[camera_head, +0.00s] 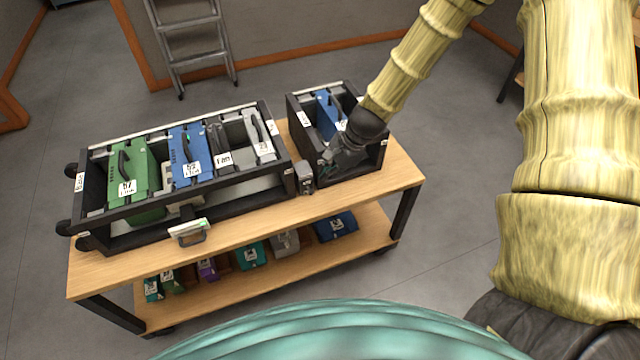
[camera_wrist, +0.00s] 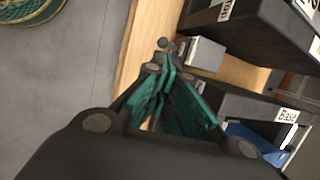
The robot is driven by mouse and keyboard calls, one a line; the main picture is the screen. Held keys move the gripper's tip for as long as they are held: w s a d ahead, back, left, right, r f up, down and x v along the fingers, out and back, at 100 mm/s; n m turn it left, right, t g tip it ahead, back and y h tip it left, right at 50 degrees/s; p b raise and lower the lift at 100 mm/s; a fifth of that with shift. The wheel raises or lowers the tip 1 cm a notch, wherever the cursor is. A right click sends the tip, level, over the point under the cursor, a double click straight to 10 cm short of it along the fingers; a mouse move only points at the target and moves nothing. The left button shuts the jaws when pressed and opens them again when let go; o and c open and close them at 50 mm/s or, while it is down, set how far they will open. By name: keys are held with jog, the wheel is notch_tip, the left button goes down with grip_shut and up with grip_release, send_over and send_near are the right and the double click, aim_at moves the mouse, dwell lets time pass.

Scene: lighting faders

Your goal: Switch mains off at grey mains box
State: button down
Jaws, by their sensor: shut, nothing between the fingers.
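The grey mains box (camera_head: 304,178) stands on the wooden trolley top, in the gap between the two black racks. It also shows in the wrist view (camera_wrist: 207,54), just beyond my fingertips, with a small dark round knob (camera_wrist: 163,43) at its near side. My gripper (camera_head: 338,160) is shut and empty, at the front left of the smaller rack, just right of the box. In the wrist view my gripper (camera_wrist: 163,66) points at the knob end of the box. I cannot tell whether the fingertips touch it, or which way the switch is set.
The larger black rack (camera_head: 240,202) on the left holds green, blue and grey units. The smaller black rack (camera_head: 371,167) holds a blue unit (camera_head: 327,104). Several coloured units lie on the trolley's lower shelf (camera_head: 300,258). A ladder (camera_head: 192,45) stands behind.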

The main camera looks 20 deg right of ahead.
aim_at(309, 190)
jog(key=shift+p+x, duration=0.5)
jog(key=shift+x, duration=2.95)
jog(key=shift+f, duration=0.1)
